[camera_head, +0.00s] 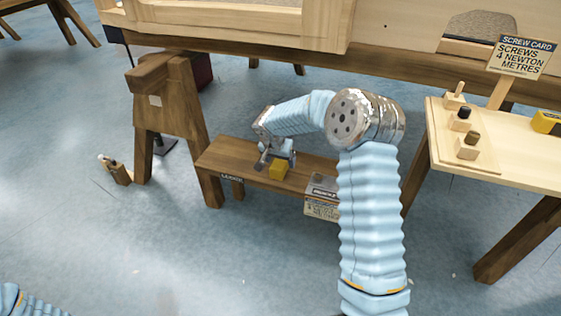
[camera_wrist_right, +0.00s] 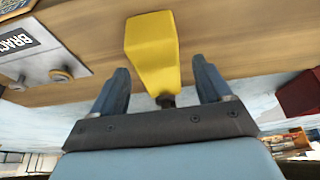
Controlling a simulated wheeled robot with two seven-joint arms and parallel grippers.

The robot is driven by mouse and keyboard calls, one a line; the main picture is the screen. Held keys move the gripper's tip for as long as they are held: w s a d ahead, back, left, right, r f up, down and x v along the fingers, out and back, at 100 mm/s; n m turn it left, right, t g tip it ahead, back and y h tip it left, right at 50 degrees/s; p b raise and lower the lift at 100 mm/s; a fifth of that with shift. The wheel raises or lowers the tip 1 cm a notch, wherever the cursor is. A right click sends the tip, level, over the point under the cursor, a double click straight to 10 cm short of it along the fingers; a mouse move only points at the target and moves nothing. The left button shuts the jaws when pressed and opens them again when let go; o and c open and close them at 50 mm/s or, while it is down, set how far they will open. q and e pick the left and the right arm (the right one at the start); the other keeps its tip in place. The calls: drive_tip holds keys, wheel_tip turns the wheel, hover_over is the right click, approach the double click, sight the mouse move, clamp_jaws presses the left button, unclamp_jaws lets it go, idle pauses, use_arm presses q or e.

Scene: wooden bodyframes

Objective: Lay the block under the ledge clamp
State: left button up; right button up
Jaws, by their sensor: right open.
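A yellow block (camera_head: 278,170) sits on the low wooden bench (camera_head: 222,158), just below my right gripper (camera_head: 272,157). In the right wrist view the block (camera_wrist_right: 152,45) stands ahead of and between the spread fingers of my right gripper (camera_wrist_right: 162,78), with a gap on each side. That gripper is open and empty. A grey metal fixture (camera_head: 323,184) with a dark label is on the same bench, right of the block. It also shows in the right wrist view (camera_wrist_right: 40,65), with knobs. I cannot tell whether it is the ledge clamp. My left gripper is out of view.
A worktable (camera_head: 490,158) at the right bears several wooden pieces with pegs, a yellow item (camera_head: 546,122) and a screw card (camera_head: 521,57). A wooden trestle (camera_head: 165,110) stands left of the bench. A long beam (camera_head: 400,62) runs behind. The floor at front left is largely clear.

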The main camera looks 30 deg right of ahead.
drive_tip(key=p+v, duration=0.1)
drive_tip(key=v, duration=0.9)
drive_tip(key=s+a+f+n+g+y, duration=0.1)
drive_tip(key=s+a+f+n+y, duration=0.1)
drive_tip(key=s+a+f, duration=0.4)
drive_tip(key=s+a+f+n+y, duration=0.1)
drive_tip(key=a+f+n+y, duration=0.1)
drive_tip(key=a+f, duration=0.4)
drive_tip(key=s+a+f+n+g+y, duration=0.15)
drive_tip(key=s+a+f, duration=0.25)
drive_tip(key=f, duration=0.4)
drive_tip(key=s+a+f+n+y, duration=0.1)
drive_tip(key=s+a+f, duration=0.2)
drive_tip(key=s, duration=0.5)
drive_tip(key=s+a+f+n+y, duration=0.1)
drive_tip(key=s+a+f, duration=0.2)
drive_tip(key=s+f, duration=0.2)
drive_tip(key=s, duration=0.3)
drive_tip(key=shift+f, duration=0.25)
drive_tip(key=shift+n, duration=0.25)
